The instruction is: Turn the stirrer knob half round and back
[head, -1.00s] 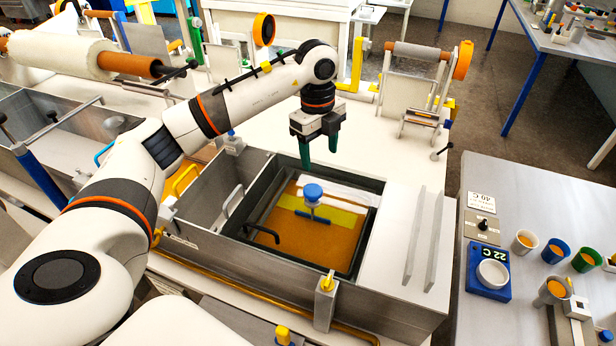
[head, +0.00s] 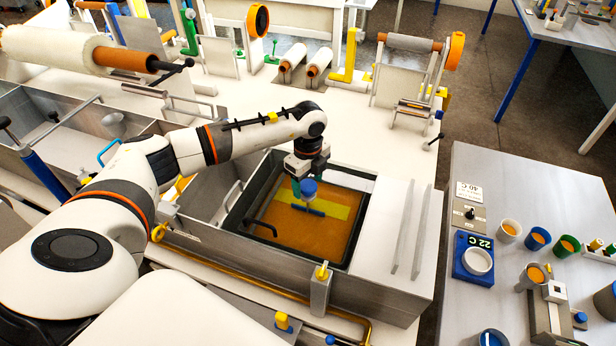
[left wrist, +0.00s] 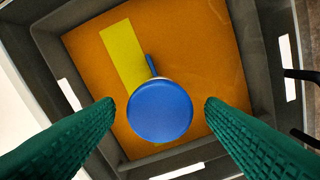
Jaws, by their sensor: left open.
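The blue round stirrer knob (head: 308,187) stands on its shaft over the amber resin bath (head: 330,232). A dark blue paddle (head: 308,209) shows below it. My left gripper (head: 309,176) is just above and behind the knob in the head view, pointing down. In the left wrist view the knob (left wrist: 160,111) lies between the two green fingers (left wrist: 160,112), with a gap on both sides. The left gripper is open and does not visibly touch the knob. My right gripper is not in view.
Steel walls (head: 265,262) surround the bath, and a dark bent handle (head: 262,228) reaches over its left side. A yellow strip (head: 338,208) lies in the resin. A yellow-topped post (head: 321,285) stands at the front. Cups and a blue scale (head: 473,260) are on the right bench.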

